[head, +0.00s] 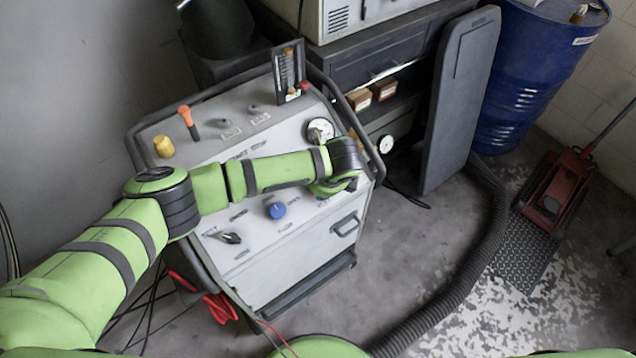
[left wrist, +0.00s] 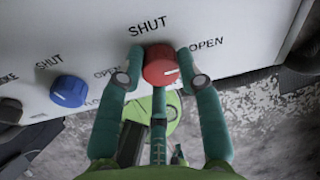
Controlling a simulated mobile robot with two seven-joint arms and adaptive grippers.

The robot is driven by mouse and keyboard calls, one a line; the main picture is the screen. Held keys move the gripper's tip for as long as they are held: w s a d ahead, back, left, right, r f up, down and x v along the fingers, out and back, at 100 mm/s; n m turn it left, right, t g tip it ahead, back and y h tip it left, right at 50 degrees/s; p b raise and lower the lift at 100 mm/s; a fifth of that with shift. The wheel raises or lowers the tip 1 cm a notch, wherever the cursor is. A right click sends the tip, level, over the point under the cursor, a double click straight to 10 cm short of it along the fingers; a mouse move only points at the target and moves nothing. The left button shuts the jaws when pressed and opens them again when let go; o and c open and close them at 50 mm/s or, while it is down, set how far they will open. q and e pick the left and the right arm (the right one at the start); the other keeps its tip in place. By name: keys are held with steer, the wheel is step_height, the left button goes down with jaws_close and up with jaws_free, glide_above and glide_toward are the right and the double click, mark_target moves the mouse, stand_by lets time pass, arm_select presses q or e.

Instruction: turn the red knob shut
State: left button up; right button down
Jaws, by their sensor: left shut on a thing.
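The red knob (left wrist: 159,66) sits on the front panel (left wrist: 225,45), between a SHUT label above it and an OPEN label to its upper right. A white mark on the knob's face points to the right, toward the OPEN side. My left gripper (left wrist: 163,56) is shut on the red knob, one finger on each side. In the head view my left arm reaches across the panel, and its wrist hides the red knob and the fingers. My right gripper is not in view.
A blue knob (left wrist: 69,91) is left of the red one; it also shows in the head view (head: 277,210). A round gauge (head: 320,130), an orange-handled lever (head: 188,120) and a yellow knob (head: 163,146) stand on the cabinet. A tubular rail (head: 365,140) runs round the cabinet's edge.

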arm_select(q)
steer(key=n+p, duration=0.3)
steer(key=n, duration=0.1)
steer(key=shift+s+r, duration=0.1)
steer(key=n+t+p, duration=0.1)
steer(key=n+p, duration=0.1)
steer(key=n, duration=0.2)
steer(key=shift+n, duration=0.3)
steer(key=n+p, duration=0.1)
steer(key=n, duration=0.3)
steer(key=shift+f+p, duration=0.2)
steer(key=shift+p, duration=0.1)
steer(key=shift+s+n+t+y, duration=0.1)
steer(key=shift+n+t+y, duration=0.25)
steer(key=shift+n, duration=2.15)
steer(key=o, duration=1.2)
steer(key=shift+c, duration=0.2)
